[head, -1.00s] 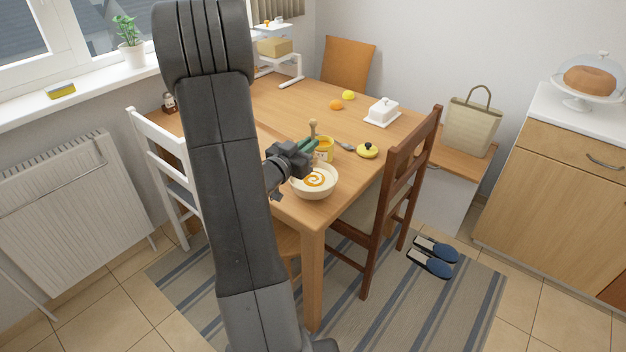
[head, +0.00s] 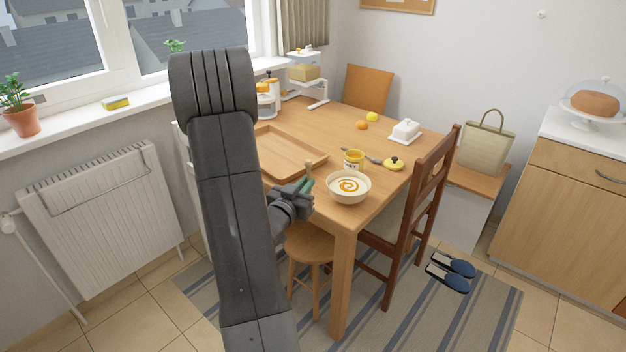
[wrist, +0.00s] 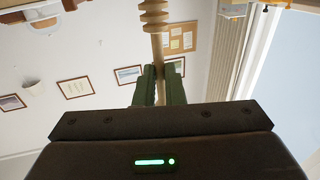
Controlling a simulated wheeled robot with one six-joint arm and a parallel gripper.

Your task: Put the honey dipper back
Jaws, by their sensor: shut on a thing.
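My gripper (head: 306,185) is shut on the wooden honey dipper (head: 309,168), left of the bowl near the table's front edge. In the wrist view the dipper's ridged head (wrist: 153,14) is at the top, and its handle runs down between the green fingers (wrist: 160,85). The honey jar (head: 354,160), with a yellow label, stands on the table to the right of the dipper, apart from it. Its opening is too small to see into. A yellow lid with a black knob (head: 394,164) lies right of the jar. A cream bowl with an orange swirl (head: 349,188) stands in front of the jar.
A wooden tray (head: 278,155) lies on the table's left. A spoon-like utensil (head: 374,161) lies behind the jar. A white butter dish (head: 405,132) and two fruits stand farther back. A stool (head: 309,246) and a brown chair (head: 420,215) stand at the table's near edges.

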